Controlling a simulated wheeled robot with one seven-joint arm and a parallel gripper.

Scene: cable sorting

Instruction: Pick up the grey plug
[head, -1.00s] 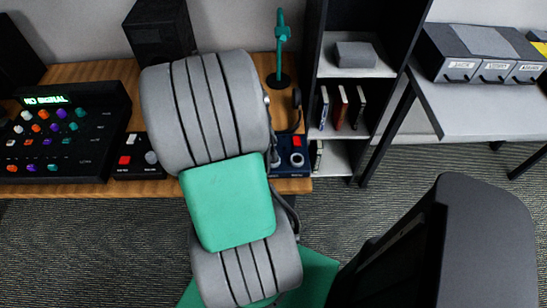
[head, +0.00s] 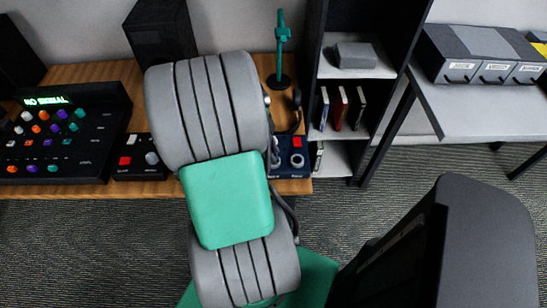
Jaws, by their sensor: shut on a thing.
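My arm, with grey ringed joints and a green link, fills the middle of the head view and covers part of the desk. My gripper is hidden behind it, so its jaws and anything in them do not show. I cannot make out the grey plug. Small grey and dark parts show along the arm's right edge, too little to tell what they are.
A mixer (head: 60,140) with a lit display and a small box with a red button (head: 135,158) stand on the wooden desk (head: 85,73). A blue box (head: 294,160) is right of my arm. A shelf (head: 350,70) and a side table (head: 480,115) stand further right.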

